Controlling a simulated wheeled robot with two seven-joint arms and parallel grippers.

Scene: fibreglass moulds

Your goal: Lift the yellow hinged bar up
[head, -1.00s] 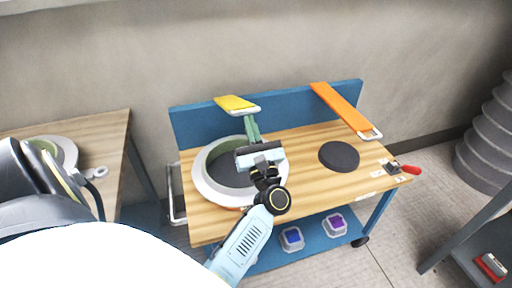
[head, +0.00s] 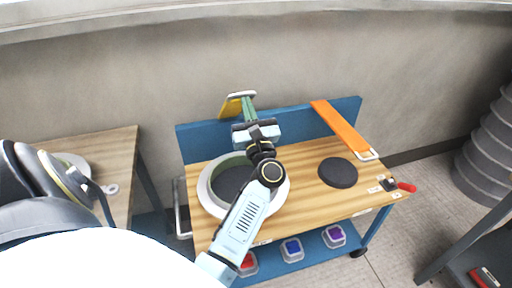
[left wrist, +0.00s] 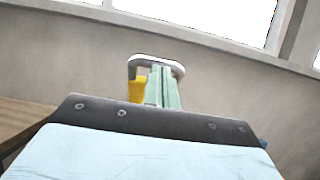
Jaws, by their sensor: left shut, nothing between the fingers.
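The yellow hinged bar (head: 231,108) stands tilted up at the back left of the workbench, above the blue back panel. Its white end loop (head: 241,94) is at the top. My left gripper (head: 248,105) is shut, with its green fingers pointing up just right of the bar's yellow face. In the left wrist view the fingers (left wrist: 163,88) reach up to the white loop (left wrist: 150,62), and the yellow part (left wrist: 136,90) shows left of them. The fingers overlap the loop; I cannot tell whether they touch it. My right gripper is not in view.
An orange bar (head: 342,127) slopes down at the right of the blue panel (head: 293,121). A round white-rimmed mould (head: 207,193) and a dark disc (head: 338,172) are on the workbench. A red-handled clamp (head: 405,187) is at its right edge.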

